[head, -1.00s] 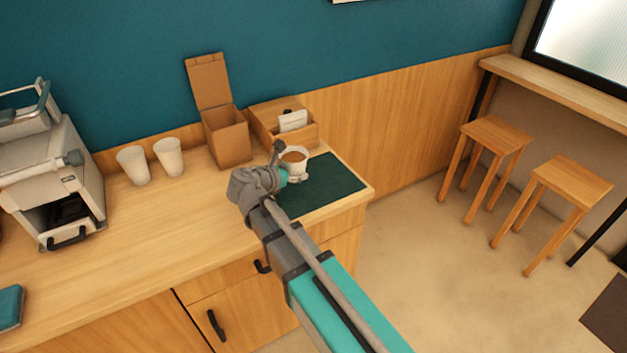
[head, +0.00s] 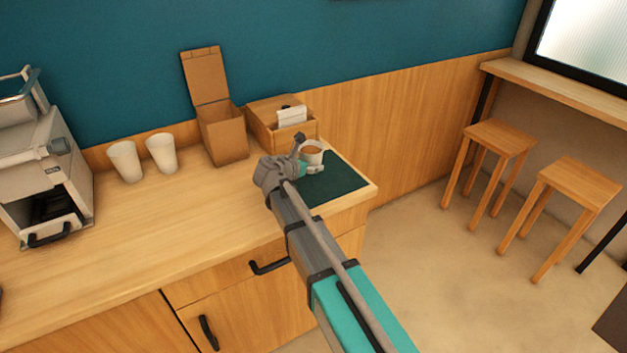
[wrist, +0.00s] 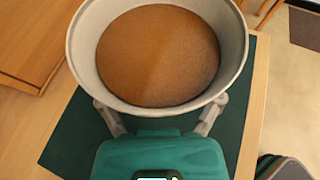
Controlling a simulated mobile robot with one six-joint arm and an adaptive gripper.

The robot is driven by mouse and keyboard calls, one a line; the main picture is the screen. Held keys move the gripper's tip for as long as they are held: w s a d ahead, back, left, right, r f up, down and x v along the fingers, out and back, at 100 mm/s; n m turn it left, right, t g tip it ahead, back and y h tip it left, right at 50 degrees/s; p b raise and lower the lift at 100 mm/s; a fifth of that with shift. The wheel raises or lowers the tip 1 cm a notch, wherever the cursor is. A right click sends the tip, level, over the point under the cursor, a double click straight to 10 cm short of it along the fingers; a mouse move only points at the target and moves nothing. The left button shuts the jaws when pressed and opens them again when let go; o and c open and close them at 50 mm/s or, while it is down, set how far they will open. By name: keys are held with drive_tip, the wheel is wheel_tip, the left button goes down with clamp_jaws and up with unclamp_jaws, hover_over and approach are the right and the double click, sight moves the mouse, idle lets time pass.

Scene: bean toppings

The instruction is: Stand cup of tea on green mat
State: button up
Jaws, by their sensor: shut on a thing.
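The cup of tea (head: 312,155) is white and holds brown liquid. My gripper (head: 308,168) is shut on it, and the cup looks upright. In the wrist view the cup (wrist: 240,60) fills the upper middle, with the gripper's fingers (wrist: 160,118) on either side of its lower wall. The green mat (head: 335,183) lies at the right end of the counter. The mat (wrist: 75,140) shows below and around the cup in the wrist view. I cannot tell whether the cup's base touches the mat.
A wooden box (head: 262,125) with white packets stands just behind the mat. An open cardboard box (head: 222,140), two white cups (head: 125,162) and a coffee machine (head: 40,170) stand farther left. The counter's front left (head: 130,240) is clear.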

sight(312, 179)
drive_tip(key=shift+w+d+f, duration=0.1)
drive_tip(key=shift+w+f, duration=0.2)
drive_tip(key=shift+f, duration=0.05)
drive_tip(key=shift+w+d+f+b, duration=0.1)
drive_tip(key=shift+w+f+b, duration=0.25)
drive_tip(key=shift+f+b, duration=1.65)
drive_tip(key=shift+b, duration=0.1)
drive_tip(key=shift+f, duration=0.25)
drive_tip(key=o, duration=1)
drive_tip(key=shift+r, duration=0.1)
drive_tip(key=shift+o, duration=0.2)
drive_tip(key=shift+r, duration=0.1)
